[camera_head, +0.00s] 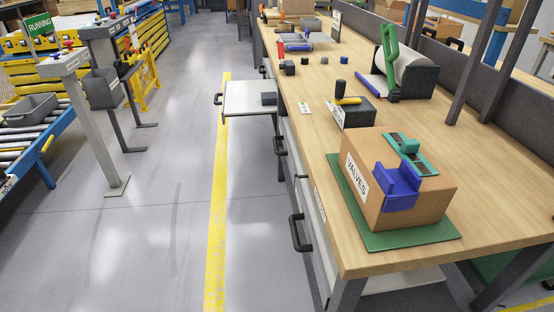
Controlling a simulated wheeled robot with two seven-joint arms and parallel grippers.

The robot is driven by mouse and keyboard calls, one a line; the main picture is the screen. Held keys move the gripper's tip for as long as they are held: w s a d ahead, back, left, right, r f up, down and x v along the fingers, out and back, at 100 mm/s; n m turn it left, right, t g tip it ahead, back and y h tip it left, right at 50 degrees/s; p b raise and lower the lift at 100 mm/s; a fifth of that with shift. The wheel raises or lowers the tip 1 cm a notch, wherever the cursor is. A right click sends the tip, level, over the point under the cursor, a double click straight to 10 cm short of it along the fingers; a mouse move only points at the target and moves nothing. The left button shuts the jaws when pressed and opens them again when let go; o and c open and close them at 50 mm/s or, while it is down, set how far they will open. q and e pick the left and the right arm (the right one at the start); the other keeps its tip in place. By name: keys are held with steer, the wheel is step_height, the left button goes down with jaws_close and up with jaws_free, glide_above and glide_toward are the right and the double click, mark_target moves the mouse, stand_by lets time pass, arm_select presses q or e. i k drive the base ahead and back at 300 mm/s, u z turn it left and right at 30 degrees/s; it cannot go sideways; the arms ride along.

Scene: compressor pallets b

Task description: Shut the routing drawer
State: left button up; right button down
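An open drawer (247,94) sticks out to the left from the front of the long wooden workbench, near its middle. It looks white and shallow, with a small dark block (269,98) at its inner end. Its dark handle (218,99) is at the left end, over the yellow floor line. I cannot read a label that tells which drawer it is. Two nearer dark handles (280,146) and (299,232) are on the bench front, close to it. Neither of my grippers shows in the head view.
The workbench (460,130) bears a VALVES box (425,190) on a green mat, a black block with a yellow-handled tool, and a large roll. Grey floor (150,240) left of the bench is clear. A roller conveyor (20,140) and grey stands are at far left.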

mark_target(259, 97)
steer(key=k, duration=0.25)
steer(key=u, duration=1.6)
steer(key=i, duration=2.3)
steer(key=z, duration=1.55)
steer(key=i, duration=2.1)
steer(key=z, duration=0.35)
